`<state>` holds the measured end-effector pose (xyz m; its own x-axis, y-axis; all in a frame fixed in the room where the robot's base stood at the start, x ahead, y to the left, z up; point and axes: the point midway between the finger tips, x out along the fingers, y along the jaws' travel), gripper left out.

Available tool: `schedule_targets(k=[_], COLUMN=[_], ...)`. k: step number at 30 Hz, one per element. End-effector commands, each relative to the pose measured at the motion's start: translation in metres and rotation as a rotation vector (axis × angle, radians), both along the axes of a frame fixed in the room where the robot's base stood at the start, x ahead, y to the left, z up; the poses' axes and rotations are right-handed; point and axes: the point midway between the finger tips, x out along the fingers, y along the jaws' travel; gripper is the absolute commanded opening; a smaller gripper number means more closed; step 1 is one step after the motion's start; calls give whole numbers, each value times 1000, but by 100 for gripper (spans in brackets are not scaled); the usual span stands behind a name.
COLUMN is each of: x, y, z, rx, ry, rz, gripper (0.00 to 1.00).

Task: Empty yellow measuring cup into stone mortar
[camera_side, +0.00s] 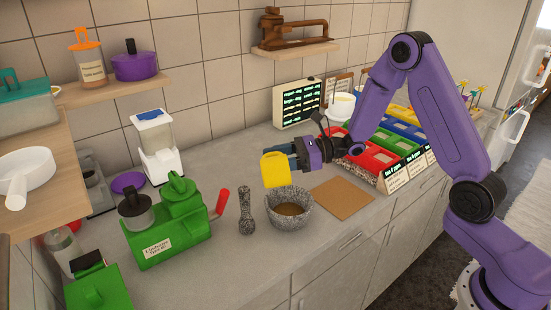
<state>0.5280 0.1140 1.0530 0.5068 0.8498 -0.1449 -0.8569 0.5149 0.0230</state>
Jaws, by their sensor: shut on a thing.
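The yellow measuring cup (276,170) is held up in the air, above and slightly left of the mortar. My gripper (297,158) is shut on it from the right. The cup looks tilted, with a broad yellow face toward the camera; its inside is hidden. The speckled grey stone mortar (291,220) stands on the counter below, with some brown contents (290,209) in its bowl. No stream between cup and mortar can be made out.
A stone pestle (246,212) stands left of the mortar. A green machine (172,228) with a red handle is further left. A brown board (342,198) lies right of the mortar, before several coloured bins (384,158). The front counter is clear.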

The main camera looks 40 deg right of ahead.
Motion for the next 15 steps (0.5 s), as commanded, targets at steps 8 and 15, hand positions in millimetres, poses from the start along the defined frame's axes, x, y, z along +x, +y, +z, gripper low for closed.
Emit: schedule_targets(k=[8,15], x=[0,-1], y=[0,-1], z=[0,-2], rx=[23,45], ry=[-14,-26], rz=[-1,0], gripper=[17,17])
